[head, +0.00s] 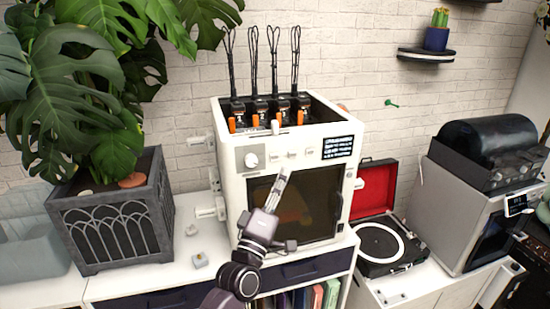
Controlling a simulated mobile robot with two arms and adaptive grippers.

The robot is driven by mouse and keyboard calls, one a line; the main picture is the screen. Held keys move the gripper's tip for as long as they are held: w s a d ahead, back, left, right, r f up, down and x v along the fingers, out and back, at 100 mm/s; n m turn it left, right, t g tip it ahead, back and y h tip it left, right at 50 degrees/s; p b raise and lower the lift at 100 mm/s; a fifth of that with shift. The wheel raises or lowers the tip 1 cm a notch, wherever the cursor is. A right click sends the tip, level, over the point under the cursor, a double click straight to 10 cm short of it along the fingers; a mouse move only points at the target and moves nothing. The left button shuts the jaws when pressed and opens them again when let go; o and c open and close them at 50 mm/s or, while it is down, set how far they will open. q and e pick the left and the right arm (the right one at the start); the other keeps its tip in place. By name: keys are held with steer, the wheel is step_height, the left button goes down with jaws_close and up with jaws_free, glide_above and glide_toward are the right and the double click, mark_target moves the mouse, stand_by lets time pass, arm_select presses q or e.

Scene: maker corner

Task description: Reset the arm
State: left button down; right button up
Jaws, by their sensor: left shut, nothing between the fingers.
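My left gripper (283,174) is in front of a white box-shaped machine (233,188) in the middle of the head view. Its fingers are together, point up and hold nothing. The fingertips overlap the top edge of the machine's dark front window (318,205); I cannot tell whether they touch it. My arm comes up from the bottom of the view and hides part of the machine's lower left front. My right gripper is not in view.
A dark planter (118,228) with a large leafy plant stands left. An open record player (385,246) with a red-lined lid is right of the machine. A silver appliance (468,210) stands further right. Small pale pieces (200,260) lie on the white cabinet top.

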arm_select(q)
step_height(320, 180, down, 15)
steer(key=a+m+g+y, duration=0.2)
steer(key=g, duration=0.1)
steer(key=s+a+f+m+g+y, duration=0.15)
steer(key=s+f, duration=0.25)
steer(key=f, duration=0.8)
steer(key=s+a+f+m+g+y+b, duration=0.1)
steer(key=s+a+f+g, duration=0.25)
steer(key=f, duration=0.75)
steer(key=s+a+f+m+g+y, duration=0.15)
steer(key=s+f, duration=0.35)
steer(key=f, duration=0.7)
steer(key=s+a+f+m+g+y, duration=0.1)
steer(key=s+a+f+m+g, duration=0.2)
steer(key=s+f, duration=0.8)
steer(key=s+a+f+g, duration=0.3)
steer(key=s+a+f, duration=0.2)
steer(key=s+f, duration=0.55)
steer(key=s+a+f+m+g, duration=0.1)
steer(key=s+a+f+g, duration=0.1)
steer(key=s, duration=1.1)
steer(key=s+a+f+m+g+y+b, duration=0.1)
steer(key=s+a+f+m+g, duration=0.1)
steer(key=s, duration=1.2)
steer(key=a+f+g, duration=0.1)
steer(key=a+f, duration=0.1)
steer(key=a, duration=0.1)
steer(key=shift+y, duration=0.3)
steer(key=shift+w, duration=0.1)
